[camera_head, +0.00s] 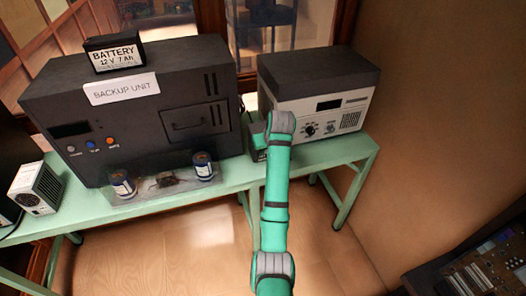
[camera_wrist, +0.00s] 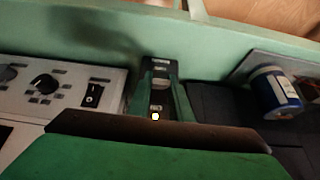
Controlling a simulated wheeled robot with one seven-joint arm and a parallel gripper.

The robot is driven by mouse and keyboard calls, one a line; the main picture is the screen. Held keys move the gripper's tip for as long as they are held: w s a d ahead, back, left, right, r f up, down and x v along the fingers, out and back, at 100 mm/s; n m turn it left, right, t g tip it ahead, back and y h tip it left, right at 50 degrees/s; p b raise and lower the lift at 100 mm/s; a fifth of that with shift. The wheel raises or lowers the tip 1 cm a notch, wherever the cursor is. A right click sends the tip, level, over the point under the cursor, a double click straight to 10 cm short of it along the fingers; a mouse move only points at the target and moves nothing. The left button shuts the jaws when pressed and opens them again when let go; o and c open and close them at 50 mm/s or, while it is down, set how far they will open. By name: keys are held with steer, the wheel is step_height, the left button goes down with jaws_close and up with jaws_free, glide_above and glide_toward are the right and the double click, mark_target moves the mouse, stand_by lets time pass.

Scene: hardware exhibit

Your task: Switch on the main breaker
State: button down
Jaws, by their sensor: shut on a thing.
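The main breaker (camera_wrist: 160,66) is a narrow dark unit with a grey lever (camera_wrist: 159,85), in the middle of the wrist view. It stands in the gap between the two big units. My gripper (camera_wrist: 162,97) has its green fingers on either side of the breaker, around the lever, and is shut on it. A small pale label and a yellow dot show between the fingers, nearer my wrist. In the head view my arm hides most of the gripper and breaker; the lever's exact position is hard to tell.
The grey-white control box (camera_head: 318,105) with knobs stands to the right on the green bench (camera_head: 348,150). The dark backup unit (camera_head: 140,110) stands left, with a battery (camera_head: 114,54) on top. Two blue-white cans (camera_head: 122,184) (camera_head: 204,166) sit on a clear tray in front.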

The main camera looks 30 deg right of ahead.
steer(key=shift+r, duration=0.2)
steer(key=c, duration=1.6)
jaws_free()
steer(key=shift+f, duration=0.1)
steer(key=v, duration=1)
steer(key=shift+s+r, duration=0.2)
steer(key=shift+r, duration=0.15)
steer(key=shift+a, duration=0.2)
